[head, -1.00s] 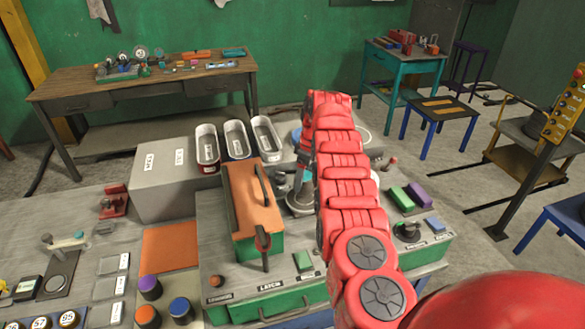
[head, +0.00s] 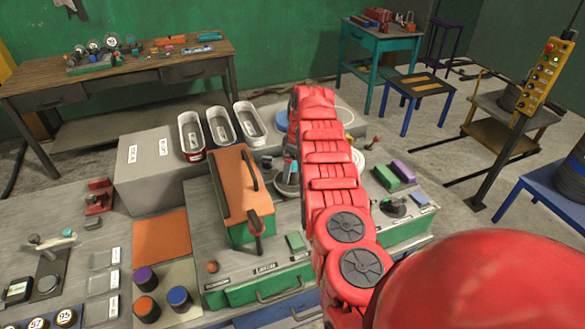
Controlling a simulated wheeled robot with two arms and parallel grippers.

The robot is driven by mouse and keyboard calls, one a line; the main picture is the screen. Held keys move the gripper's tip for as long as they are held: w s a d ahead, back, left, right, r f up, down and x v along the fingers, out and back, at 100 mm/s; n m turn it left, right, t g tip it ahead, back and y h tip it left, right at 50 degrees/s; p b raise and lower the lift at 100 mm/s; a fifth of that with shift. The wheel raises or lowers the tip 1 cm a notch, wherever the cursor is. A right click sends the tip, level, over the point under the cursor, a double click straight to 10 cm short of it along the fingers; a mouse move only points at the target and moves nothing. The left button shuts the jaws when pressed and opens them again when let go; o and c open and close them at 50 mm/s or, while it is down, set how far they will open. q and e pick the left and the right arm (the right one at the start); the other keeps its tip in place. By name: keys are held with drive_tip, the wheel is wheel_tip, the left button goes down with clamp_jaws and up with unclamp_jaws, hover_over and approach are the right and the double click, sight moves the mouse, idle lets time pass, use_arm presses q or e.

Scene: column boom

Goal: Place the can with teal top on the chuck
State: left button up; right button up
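My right arm, red, reaches forward across the bench. Whether the fingers are open or shut does not show. My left gripper is not in view.
Cans with purple (head: 145,278), orange (head: 146,308) and blue (head: 179,298) tops stand at the lower left. The orange-topped housing (head: 243,195) with a black handle is left of my arm. Three oval bins (head: 220,128) stand on a grey block (head: 150,168).

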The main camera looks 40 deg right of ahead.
sight(295, 167)
drive_tip(key=shift+w+a, duration=0.1)
drive_tip(key=shift+r, duration=0.15)
drive_tip(key=r+b, duration=0.1)
drive_tip(key=r, duration=0.1)
drive_tip(key=r+b, duration=0.1)
drive_tip(key=r, duration=0.1)
drive_tip(key=s+r+b, duration=0.1)
drive_tip(key=r, duration=0.1)
drive_tip(key=shift+d+r+b, duration=0.25)
drive_tip(key=shift+d+b, duration=0.05)
drive_tip(key=shift+d, duration=0.05)
drive_tip(key=shift+s+d+r+p, duration=0.1)
drive_tip(key=shift+r+p, duration=0.05)
drive_tip(key=shift+r, duration=0.7)
drive_tip(key=shift+s+d+r+p, duration=0.1)
drive_tip(key=shift+s+r+p, duration=0.1)
drive_tip(key=shift+r, duration=0.7)
drive_tip(key=shift+s+r+p, duration=0.1)
drive_tip(key=shift+r+p, duration=0.05)
drive_tip(key=shift+r, duration=0.7)
drive_tip(key=shift+w, duration=0.1)
